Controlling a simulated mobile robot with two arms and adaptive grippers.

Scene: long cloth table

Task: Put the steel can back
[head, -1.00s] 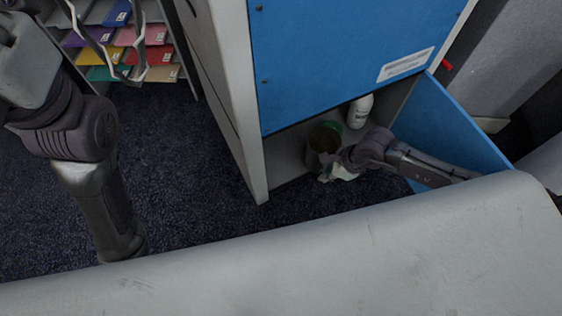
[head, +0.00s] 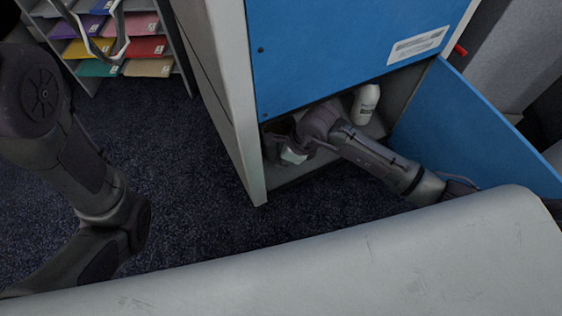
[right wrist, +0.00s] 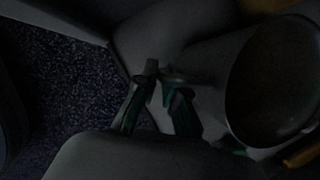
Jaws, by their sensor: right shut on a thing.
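The steel can (right wrist: 272,80) shows in the right wrist view as a large dark round opening with a grey wall at the right. In the head view it is mostly hidden by my right gripper (head: 291,143), inside the bottom compartment of the blue-fronted cabinet (head: 345,50), near its left wall. In the right wrist view my right gripper (right wrist: 165,85) has its fingertips close together at the left of the can, shut on it. The exact contact is too dark to make out. My left arm comes in from the left; its gripper is not in view.
A white bottle (head: 366,102) stands in the compartment right of my forearm. The opened blue door (head: 480,125) stands at the right. A pale surface (head: 300,260) fills the foreground. A rack of coloured folders (head: 145,47) is at top left, with dark carpet between.

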